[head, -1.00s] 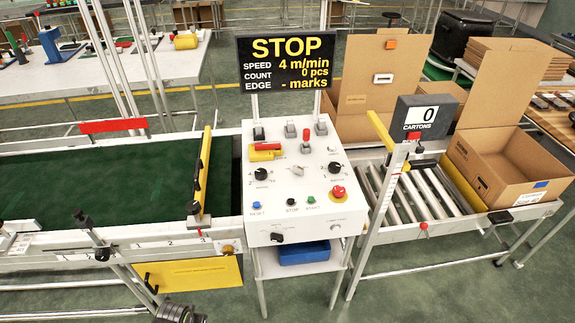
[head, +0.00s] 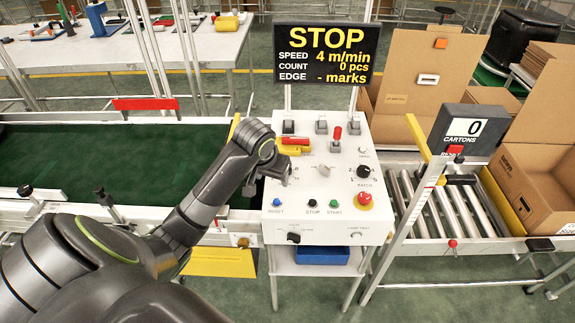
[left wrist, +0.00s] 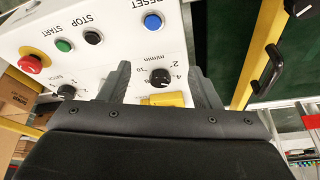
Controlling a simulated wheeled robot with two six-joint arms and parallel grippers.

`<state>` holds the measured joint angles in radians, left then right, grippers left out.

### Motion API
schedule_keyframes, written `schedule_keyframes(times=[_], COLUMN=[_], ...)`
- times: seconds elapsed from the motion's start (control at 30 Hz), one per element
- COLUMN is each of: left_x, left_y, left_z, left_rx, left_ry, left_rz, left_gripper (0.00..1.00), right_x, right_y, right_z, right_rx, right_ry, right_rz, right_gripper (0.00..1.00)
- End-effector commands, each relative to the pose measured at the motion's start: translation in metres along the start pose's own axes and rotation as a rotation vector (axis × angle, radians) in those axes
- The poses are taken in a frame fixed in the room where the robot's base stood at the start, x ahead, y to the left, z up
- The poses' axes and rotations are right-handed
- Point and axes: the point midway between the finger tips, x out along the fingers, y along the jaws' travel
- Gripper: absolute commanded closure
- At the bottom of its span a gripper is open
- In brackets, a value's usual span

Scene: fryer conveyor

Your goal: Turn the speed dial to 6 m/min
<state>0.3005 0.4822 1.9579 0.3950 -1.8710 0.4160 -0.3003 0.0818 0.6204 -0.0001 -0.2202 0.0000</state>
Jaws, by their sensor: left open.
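The speed dial (left wrist: 160,77) is a black knob on the white control panel (head: 310,218), with printed numbers and "m/min" beside it. It shows in the left wrist view between the two fingers; in the head view my gripper hides it. My left gripper (head: 281,176) is over the panel's left part; in the left wrist view its grey fingers (left wrist: 160,86) are apart, one on each side of the dial. I cannot tell whether they touch it. The display (head: 325,55) reads STOP, speed 4 m/min, count 0 pcs. My right gripper is out of view.
Near the dial are a yellow and red item (head: 295,146), a red-tipped lever (head: 336,138), the batch dial (head: 364,171) and a red emergency button (head: 364,199). Blue, black and green buttons line the front. A roller track (head: 430,205) and cartons stand to the right.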

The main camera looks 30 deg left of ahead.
Motion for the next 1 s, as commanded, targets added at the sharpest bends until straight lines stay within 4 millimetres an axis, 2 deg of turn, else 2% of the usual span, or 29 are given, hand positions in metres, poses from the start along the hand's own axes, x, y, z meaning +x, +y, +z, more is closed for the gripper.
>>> schedule_keyframes(times=[0.03,0.1,0.2,0.3,0.4,0.47,0.6,0.67,1.0], left_x=[-0.015,-0.032,-0.053,-0.064,-0.064,-0.059,-0.036,-0.026,0.048], left_y=[-0.001,-0.003,-0.005,-0.006,-0.006,-0.006,-0.006,-0.006,-0.007], left_z=[-0.021,-0.041,-0.062,-0.072,-0.075,-0.074,-0.073,-0.074,-0.076], left_rx=[-0.012,-0.034,-0.058,-0.073,-0.080,-0.080,-0.081,-0.081,-0.080], left_ry=[0.014,0.019,0.024,0.024,0.023,0.022,0.020,0.017,0.018], left_rz=[-0.005,-0.008,-0.012,-0.014,-0.015,-0.014,-0.014,-0.013,-0.014], left_gripper=[0.43,0.43,0.43,0.43,0.43,0.43,0.43,0.43,0.43], right_x=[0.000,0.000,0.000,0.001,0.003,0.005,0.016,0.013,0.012], right_y=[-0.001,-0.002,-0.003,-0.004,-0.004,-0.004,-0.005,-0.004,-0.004], right_z=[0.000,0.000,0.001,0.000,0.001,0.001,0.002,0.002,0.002], right_rx=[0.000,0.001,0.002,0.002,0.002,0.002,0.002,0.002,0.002], right_ry=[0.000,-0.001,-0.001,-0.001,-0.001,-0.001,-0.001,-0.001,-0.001], right_rz=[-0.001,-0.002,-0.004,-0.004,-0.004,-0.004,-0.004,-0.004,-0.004], right_gripper=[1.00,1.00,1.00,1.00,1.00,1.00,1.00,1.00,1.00])
